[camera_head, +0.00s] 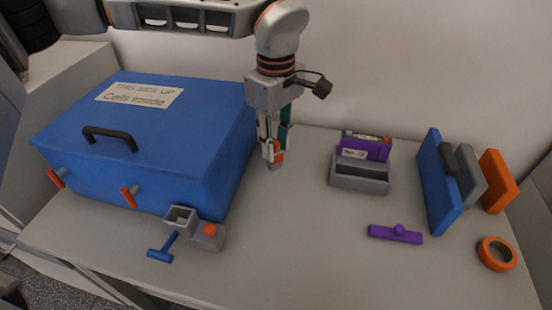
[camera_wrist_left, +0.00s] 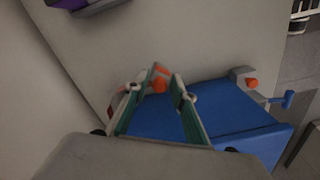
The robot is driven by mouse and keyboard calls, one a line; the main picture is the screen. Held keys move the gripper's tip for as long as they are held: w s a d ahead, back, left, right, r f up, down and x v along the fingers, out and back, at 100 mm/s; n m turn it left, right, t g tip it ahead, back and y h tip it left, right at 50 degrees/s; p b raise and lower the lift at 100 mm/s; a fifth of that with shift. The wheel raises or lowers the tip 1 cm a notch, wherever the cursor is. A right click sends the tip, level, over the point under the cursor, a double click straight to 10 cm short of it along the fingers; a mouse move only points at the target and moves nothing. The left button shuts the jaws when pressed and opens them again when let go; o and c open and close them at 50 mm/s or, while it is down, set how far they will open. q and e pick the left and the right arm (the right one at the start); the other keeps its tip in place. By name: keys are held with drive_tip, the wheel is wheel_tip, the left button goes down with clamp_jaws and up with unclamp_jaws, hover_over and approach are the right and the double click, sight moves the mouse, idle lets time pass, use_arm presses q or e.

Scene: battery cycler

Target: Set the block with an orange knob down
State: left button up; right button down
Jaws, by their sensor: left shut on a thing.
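My left gripper (camera_head: 272,148) points down over the table, to the right of the blue box. It is shut on a small grey block with an orange knob (camera_head: 276,156). The block sits low between the fingertips, close to the tabletop; I cannot tell whether it touches. In the left wrist view the orange knob (camera_wrist_left: 158,85) shows between the green-padded fingers (camera_wrist_left: 157,92), which hide part of the block. A second grey block with an orange knob (camera_head: 210,232) stands at the blue box's front right corner. My right gripper is not in view.
The blue lidded box (camera_head: 190,125) fills the table's left side. A blue T-handled tool (camera_head: 163,248) lies in front. To the right are a grey holder (camera_head: 358,184) with a purple pack (camera_head: 366,147), a purple bar (camera_head: 395,234), upright panels (camera_head: 438,185) and orange tape (camera_head: 486,253). The middle front is clear.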

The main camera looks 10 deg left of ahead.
sight(276, 152)
use_arm(q)
wheel_tip(276, 152, down, 5)
drive_tip(key=shift+r+b, duration=0.15)
drive_tip(key=shift+b, duration=0.2)
drive_tip(key=shift+f, duration=0.2)
drive_tip(key=shift+r, duration=0.1)
drive_tip(key=o, duration=1.2)
wheel_tip(276, 152, up, 11)
drive_tip(key=shift+r+p, duration=0.1)
drive_tip(key=shift+p, duration=0.85)
drive_tip(key=shift+r, duration=0.4)
